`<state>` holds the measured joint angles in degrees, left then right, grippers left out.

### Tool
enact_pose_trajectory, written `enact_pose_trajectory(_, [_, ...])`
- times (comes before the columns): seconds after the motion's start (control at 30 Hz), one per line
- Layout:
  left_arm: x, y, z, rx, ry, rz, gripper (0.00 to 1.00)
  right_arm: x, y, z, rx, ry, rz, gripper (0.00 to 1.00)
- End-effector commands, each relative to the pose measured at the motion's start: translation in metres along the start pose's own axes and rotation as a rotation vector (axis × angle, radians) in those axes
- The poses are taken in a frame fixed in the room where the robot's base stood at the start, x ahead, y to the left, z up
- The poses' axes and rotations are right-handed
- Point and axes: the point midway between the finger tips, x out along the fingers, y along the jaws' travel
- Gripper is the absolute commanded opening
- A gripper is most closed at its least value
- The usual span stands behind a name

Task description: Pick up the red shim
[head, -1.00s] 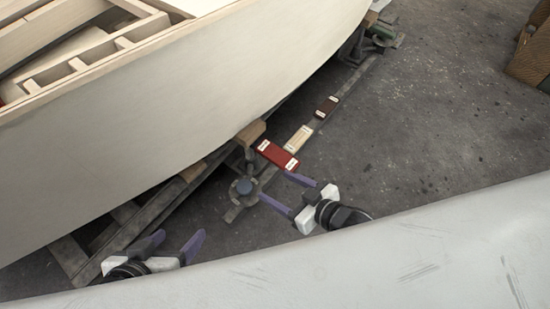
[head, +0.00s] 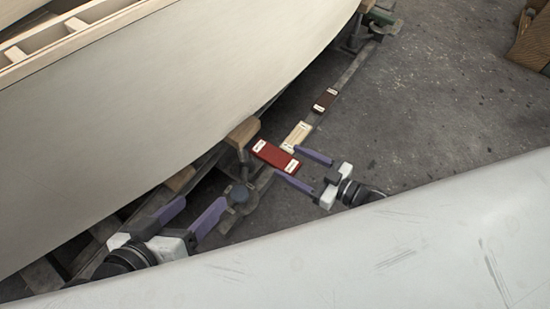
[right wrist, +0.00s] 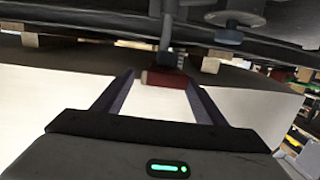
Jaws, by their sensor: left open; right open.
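The red shim (head: 275,157) is a flat red block with white labels near its ends. It lies on the dark rail beside the hull in the head view. In the right wrist view the red shim (right wrist: 166,79) shows ahead, between the far ends of the fingers. My right gripper (head: 305,168) is open, its fingertips close to the shim's right end; I cannot tell whether they touch it. My left gripper (head: 198,209) is open and empty, lower left of the shim.
A pale wooden shim (head: 297,135) and a dark brown shim (head: 325,100) lie further along the rail. The pale hull (head: 170,120) fills the left, with a wooden block (head: 242,133) under it. A white curved surface (head: 400,240) spans the bottom right. The grey floor on the right is open.

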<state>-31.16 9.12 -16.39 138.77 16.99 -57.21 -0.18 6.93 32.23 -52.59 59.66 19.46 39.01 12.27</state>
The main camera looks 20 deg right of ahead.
Motion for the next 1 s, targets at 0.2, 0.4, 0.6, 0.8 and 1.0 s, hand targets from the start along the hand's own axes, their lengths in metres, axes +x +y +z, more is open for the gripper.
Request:
enact_pose_trajectory(0.2, [0.0, 0.003, -0.002, -0.006, 0.021, 0.014, 0.64, 0.018, -0.003, 0.0, 0.001, 0.001, -0.001, 0.65])
enact_pose_trajectory(0.4, [0.0, 0.008, -0.006, -0.017, 0.055, 0.037, 0.64, 0.048, -0.008, -0.002, 0.0, 0.003, -0.001, 0.65])
enact_pose_trajectory(0.6, [-0.005, 0.013, -0.014, -0.023, 0.082, 0.055, 0.64, 0.061, -0.008, -0.003, 0.0, -0.001, 0.0, 0.65])
enact_pose_trajectory(0.8, [-0.006, 0.014, -0.015, -0.022, 0.083, 0.055, 0.64, 0.06, -0.008, -0.004, 0.001, -0.001, 0.0, 0.53])
enact_pose_trajectory(1.0, [-0.005, 0.014, -0.015, -0.022, 0.083, 0.056, 0.64, 0.06, -0.008, -0.004, 0.0, -0.001, 0.0, 0.19])
